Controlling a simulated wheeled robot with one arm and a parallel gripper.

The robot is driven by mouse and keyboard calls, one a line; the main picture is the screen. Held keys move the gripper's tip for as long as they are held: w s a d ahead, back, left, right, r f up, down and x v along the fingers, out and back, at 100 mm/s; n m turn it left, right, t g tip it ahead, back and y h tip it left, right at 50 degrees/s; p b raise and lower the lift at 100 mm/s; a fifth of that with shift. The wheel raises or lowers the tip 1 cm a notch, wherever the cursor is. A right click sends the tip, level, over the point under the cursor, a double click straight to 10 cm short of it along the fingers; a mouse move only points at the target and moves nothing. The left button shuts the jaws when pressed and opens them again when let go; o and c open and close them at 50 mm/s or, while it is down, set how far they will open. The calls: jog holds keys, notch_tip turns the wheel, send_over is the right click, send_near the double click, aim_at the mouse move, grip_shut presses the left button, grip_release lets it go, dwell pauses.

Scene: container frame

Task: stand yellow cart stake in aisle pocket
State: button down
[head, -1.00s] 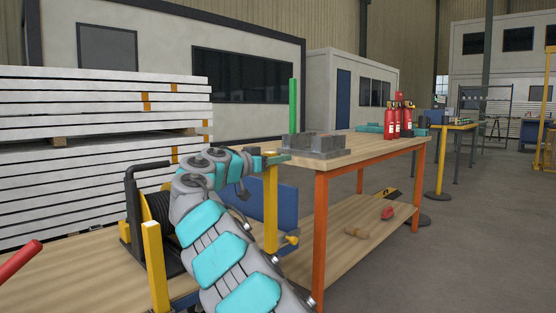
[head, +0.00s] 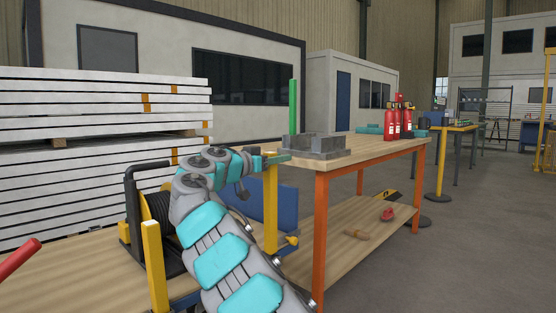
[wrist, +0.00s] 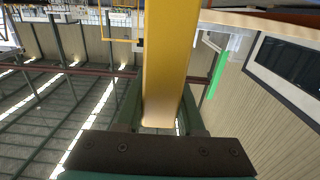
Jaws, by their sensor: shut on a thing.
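My gripper (head: 272,158) is shut on the top of the yellow cart stake (head: 270,208), which hangs upright below it. In the wrist view the stake (wrist: 168,60) runs between the two fingers of my gripper (wrist: 160,108). Its lower end is near the far right part of the wooden cart deck (head: 85,282), by a yellow knob (head: 291,240). I cannot tell whether that end is in a pocket; the pocket itself is not clearly visible. Another yellow stake (head: 155,268) stands upright at the near side of the deck.
A black cable reel (head: 150,215) sits on the deck, left of my arm. A blue panel (head: 284,212) is behind the held stake.

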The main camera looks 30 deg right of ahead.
jog(key=shift+f+b, duration=1.35)
jog(key=shift+b, duration=0.05)
notch_tip(320, 180, down, 8)
jog(key=shift+r+b, duration=0.15)
jog(key=shift+b, duration=0.15)
dwell(2.8)
jog(key=shift+c, duration=2.2)
grip_release()
jog(key=s+a+r, duration=0.2)
jog(key=s, duration=0.5)
jog(key=s+a+r, duration=0.3)
jog(key=s, duration=0.5)
jog(key=shift+s+p, duration=0.15)
jog(key=shift+p, duration=0.25)
